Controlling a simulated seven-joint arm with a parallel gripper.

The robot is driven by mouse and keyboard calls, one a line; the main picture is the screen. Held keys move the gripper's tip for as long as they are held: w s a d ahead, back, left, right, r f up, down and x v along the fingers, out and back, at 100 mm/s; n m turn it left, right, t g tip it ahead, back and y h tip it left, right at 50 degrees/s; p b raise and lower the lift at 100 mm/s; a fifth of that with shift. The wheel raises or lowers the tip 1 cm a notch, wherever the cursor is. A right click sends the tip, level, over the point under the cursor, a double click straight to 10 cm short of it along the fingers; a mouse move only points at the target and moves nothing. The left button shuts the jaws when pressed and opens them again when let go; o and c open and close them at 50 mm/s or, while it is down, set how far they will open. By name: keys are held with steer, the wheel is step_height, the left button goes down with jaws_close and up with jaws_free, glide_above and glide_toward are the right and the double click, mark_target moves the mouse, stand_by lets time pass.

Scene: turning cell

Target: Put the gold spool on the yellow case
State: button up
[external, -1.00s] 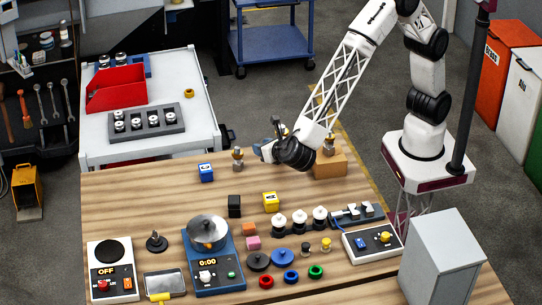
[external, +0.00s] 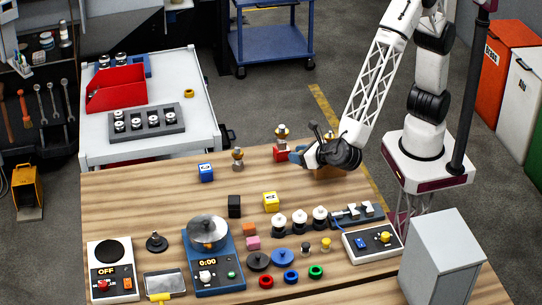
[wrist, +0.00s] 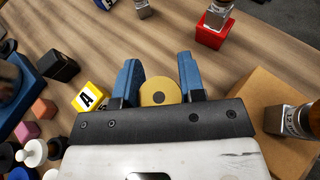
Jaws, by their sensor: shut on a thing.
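The gold spool (wrist: 158,98) shows in the wrist view as a gold disc with a dark centre. It sits between the two blue fingers of my gripper (wrist: 160,82), which are shut on it. In the external view my gripper (external: 298,156) is over the back right of the table, and I cannot make out the spool there. The yellow case (external: 271,202) is a small yellow cube with a dark mark on white, in the middle of the table. In the wrist view it lies left of the fingers, with a letter A (wrist: 90,98), apart from my gripper; its visible top is bare.
A red block (external: 280,154) bearing a gold-topped piece stands close to my gripper. A brown box (wrist: 250,93) with another piece on it is at the right. A black cube (external: 234,206) stands left of the yellow case. Several small parts crowd the front.

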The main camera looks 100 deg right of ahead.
steer(key=shift+s+a+f+y, duration=0.1)
steer(key=shift+s+a+y, duration=0.25)
steer(key=shift+s, duration=0.55)
steer(key=shift+w+a, duration=0.1)
glide_above(266, 195)
steer(key=shift+f, duration=0.75)
steer(key=shift+f, duration=1.7)
steer(key=shift+f, duration=0.15)
